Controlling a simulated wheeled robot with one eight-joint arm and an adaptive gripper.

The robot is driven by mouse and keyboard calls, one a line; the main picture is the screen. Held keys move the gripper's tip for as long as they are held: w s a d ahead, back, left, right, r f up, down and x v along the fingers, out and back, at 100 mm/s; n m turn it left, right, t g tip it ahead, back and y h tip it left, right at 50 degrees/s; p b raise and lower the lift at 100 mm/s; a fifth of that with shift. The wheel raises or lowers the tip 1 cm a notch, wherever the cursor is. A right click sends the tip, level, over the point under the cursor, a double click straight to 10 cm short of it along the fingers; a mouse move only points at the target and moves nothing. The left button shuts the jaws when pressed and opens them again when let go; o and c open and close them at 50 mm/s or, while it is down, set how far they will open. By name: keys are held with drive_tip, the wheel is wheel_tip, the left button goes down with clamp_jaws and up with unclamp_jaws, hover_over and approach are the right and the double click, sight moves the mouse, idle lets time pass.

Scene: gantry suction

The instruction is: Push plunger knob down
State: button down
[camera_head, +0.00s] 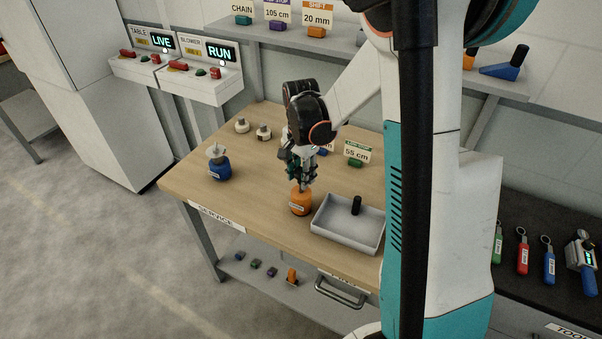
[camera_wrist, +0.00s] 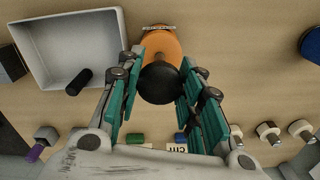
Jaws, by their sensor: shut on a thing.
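An orange round canister (camera_head: 300,206) stands on the wooden table right below my gripper (camera_head: 304,182). In the wrist view the orange body (camera_wrist: 158,46) shows with a pale label at its far edge. Its black round plunger knob (camera_wrist: 160,84) lies between my two teal-padded fingers, with a short stem seen beside it. My fingers are shut on the knob from both sides. In the head view the fingers hide the knob. How far the plunger is out cannot be told.
A grey tray (camera_head: 333,243) holding a black cylinder (camera_head: 356,205) stands right beside the canister. A blue canister (camera_head: 219,169) stands to the left. Small white-topped pieces (camera_head: 264,132) and a 55 cm sign (camera_head: 358,149) sit farther back. The table's left part is mostly clear.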

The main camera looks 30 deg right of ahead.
sight(301, 172)
wheel_tip(301, 172, down, 3)
drive_tip(key=shift+f+b, duration=0.15)
drive_tip(key=shift+b, duration=1.05)
drive_tip(key=c, duration=1.1)
unclamp_jaws()
wheel_tip(301, 172, up, 12)
drive_tip(key=shift+r, duration=0.1)
drive_tip(key=shift+a, duration=0.1)
